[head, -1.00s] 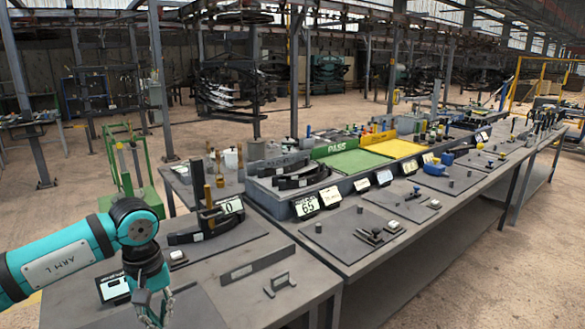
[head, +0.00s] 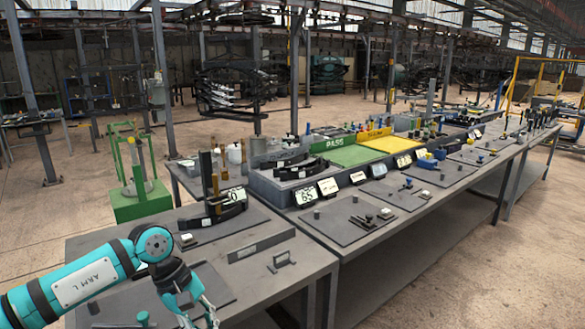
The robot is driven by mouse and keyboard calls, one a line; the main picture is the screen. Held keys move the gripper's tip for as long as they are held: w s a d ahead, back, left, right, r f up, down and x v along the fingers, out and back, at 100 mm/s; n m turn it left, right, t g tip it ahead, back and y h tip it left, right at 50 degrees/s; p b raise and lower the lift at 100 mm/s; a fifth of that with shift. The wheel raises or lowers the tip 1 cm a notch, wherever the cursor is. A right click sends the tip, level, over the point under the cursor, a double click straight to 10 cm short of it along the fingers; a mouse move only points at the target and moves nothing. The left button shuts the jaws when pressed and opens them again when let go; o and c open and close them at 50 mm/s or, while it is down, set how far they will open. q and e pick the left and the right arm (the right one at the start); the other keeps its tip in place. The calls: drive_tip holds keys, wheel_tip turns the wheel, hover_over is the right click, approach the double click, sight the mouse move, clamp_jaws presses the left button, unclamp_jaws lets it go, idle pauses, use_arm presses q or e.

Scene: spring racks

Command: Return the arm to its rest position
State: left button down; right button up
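My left arm (head: 95,280), teal and marked ARM L, comes in from the lower left over the near grey table (head: 225,224). My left gripper (head: 199,318) is at the bottom edge of the head view, low in front of the near table. Its fingers look spread with a gap between them, and nothing shows in it; the fingertips are partly cut off. My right arm and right gripper are not in view.
On the near table are a curved dark spring leaf (head: 224,207) by upright posts, a flat bar (head: 261,246) and a small handle-like bracket (head: 281,261). A long bench with a green PASS tray (head: 352,157) and yellow tray (head: 392,145) runs right. Floor lies open at right.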

use_arm(q)
drive_tip(key=w+d+f+n+t+h, duration=0.45)
drive_tip(key=d+f+n+h, duration=0.5)
drive_tip(key=n, duration=0.65)
drive_tip(key=w+a+f+n+t+y, duration=0.1)
drive_tip(key=w+a+f+n+t, duration=0.15)
drive_tip(key=f+n+t, duration=0.85)
drive_tip(key=s+a+f+n+g+y, duration=0.2)
drive_tip(key=s+a+f+n+y, duration=0.25)
drive_tip(key=f+n, duration=0.5)
drive_tip(key=s+a+f+n+g+y, duration=0.2)
drive_tip(key=s+a+f+n+y, duration=0.25)
drive_tip(key=f+n, duration=0.45)
drive_tip(key=s+a+f+n+g+y, duration=0.35)
drive_tip(key=s+f+n, duration=0.25)
drive_tip(key=s+f, duration=0.8)
drive_tip(key=s+f+n+g, duration=0.3)
drive_tip(key=s, duration=1.2)
drive_tip(key=s+a+f+n+g, duration=0.1)
drive_tip(key=s+f+n+g, duration=0.2)
drive_tip(key=s, duration=1.1)
drive_tip(key=shift+s+a+n+y, duration=0.15)
drive_tip(key=shift+s+n+y, duration=0.2)
drive_tip(key=shift+n, duration=0.4)
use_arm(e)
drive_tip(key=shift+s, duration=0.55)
